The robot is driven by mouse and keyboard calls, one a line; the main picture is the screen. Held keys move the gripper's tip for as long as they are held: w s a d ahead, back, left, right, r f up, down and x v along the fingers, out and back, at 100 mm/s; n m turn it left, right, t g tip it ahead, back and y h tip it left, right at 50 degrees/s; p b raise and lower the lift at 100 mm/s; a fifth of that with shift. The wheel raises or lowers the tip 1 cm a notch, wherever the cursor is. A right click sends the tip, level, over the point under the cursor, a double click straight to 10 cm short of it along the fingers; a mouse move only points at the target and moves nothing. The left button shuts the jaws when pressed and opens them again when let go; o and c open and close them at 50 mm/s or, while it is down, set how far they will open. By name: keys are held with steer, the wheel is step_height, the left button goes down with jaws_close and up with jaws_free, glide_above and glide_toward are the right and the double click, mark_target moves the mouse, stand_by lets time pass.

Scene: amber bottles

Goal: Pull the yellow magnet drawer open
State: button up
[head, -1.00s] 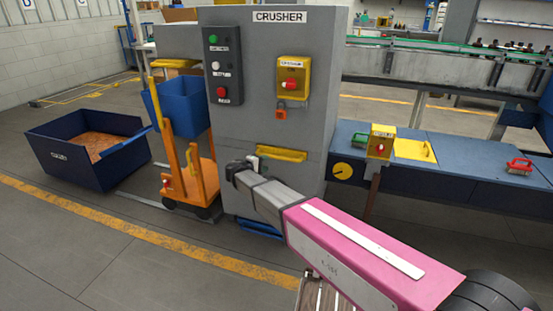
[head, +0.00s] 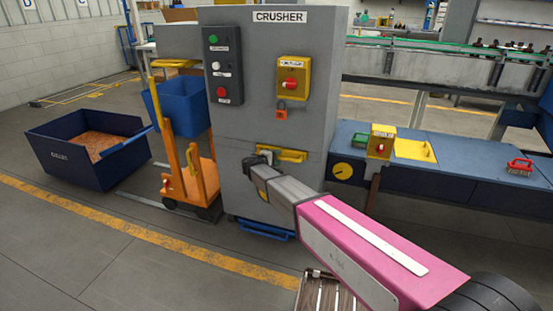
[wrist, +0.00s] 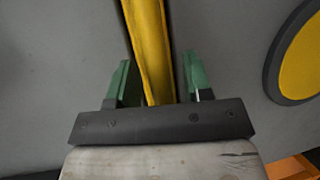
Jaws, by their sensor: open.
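The yellow drawer handle (head: 290,155) is a horizontal bar on the front of the grey crusher cabinet. My gripper (head: 262,154) is at the handle's left part and hides some of it. In the wrist view the yellow bar (wrist: 149,45) runs between the two green fingers of my gripper (wrist: 158,82). The fingers are apart, one on each side of the bar, with gaps on both sides. The drawer front looks flush with the cabinet. I cannot tell how deep the bar sits between the fingers.
The crusher cabinet (head: 250,55) has buttons and a yellow switch box (head: 293,78). An orange stacker (head: 195,175) and a dark blue bin (head: 90,145) stand left. A blue bench (head: 460,180) with a red-handled brush (head: 519,167) is right.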

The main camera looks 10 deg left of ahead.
jaws_close()
steer(key=s+a, duration=0.2)
steer(key=s, duration=2.7)
steer(key=shift+a, duration=0.1)
jaws_free()
steer(key=shift+w, duration=0.1)
steer(key=v, duration=1.1)
